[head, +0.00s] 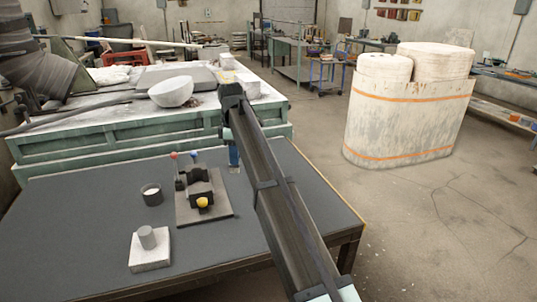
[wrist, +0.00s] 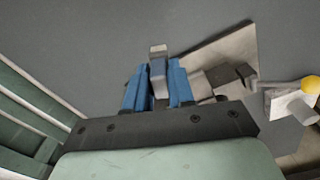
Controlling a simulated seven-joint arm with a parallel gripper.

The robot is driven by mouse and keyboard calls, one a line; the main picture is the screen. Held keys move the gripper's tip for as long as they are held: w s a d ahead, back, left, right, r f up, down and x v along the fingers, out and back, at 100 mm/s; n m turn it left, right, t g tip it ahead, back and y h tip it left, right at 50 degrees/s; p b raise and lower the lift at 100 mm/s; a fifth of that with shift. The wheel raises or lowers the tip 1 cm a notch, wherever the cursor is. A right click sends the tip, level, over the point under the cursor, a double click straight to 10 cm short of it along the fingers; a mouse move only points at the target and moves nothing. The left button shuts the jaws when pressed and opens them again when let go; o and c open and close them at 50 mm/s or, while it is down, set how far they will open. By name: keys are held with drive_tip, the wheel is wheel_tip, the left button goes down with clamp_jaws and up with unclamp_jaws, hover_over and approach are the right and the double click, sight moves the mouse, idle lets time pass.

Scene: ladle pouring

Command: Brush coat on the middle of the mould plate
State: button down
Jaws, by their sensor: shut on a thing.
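My gripper (wrist: 158,76) has blue fingers and is shut on a narrow grey thing with a pale end (wrist: 158,49); I cannot tell whether it is a brush. In the head view my gripper (head: 234,153) is low over the back of the dark table, mostly hidden by my arm. A flat brown-grey plate (head: 222,207) lies just left of it, bearing a black fixture (head: 200,187) with red, blue and yellow balls. The plate also shows in the wrist view (wrist: 232,47). A pale square block (head: 150,262) with a grey cylinder (head: 147,237) stands front left. I cannot tell which is the mould plate.
A dark cup (head: 152,198) with white contents stands left of the brown-grey plate. A green bench (head: 100,150) with a white bowl (head: 171,92) is behind the table. The table (head: 90,225) is bare at its left.

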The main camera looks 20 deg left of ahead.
drive_tip(key=s+a+r+n, duration=0.2)
drive_tip(key=s+a+n, duration=0.2)
drive_tip(key=s+a, duration=0.5)
drive_tip(key=shift+s+d+f, duration=0.15)
drive_tip(key=shift+d+f, duration=0.05)
drive_tip(key=shift+f, duration=1.2)
drive_tip(key=shift+s+d+f, duration=0.1)
drive_tip(key=shift+d+f, duration=0.05)
drive_tip(key=shift+f, duration=1.2)
drive_tip(key=shift+f, duration=0.6)
drive_tip(key=shift+s+d, duration=0.2)
drive_tip(key=shift+s+d, duration=0.3)
drive_tip(key=shift+w+a, duration=0.1)
drive_tip(key=shift+a, duration=0.05)
drive_tip(key=shift+w+a, duration=0.8)
drive_tip(key=shift+w, duration=0.05)
drive_tip(key=shift+d, duration=0.1)
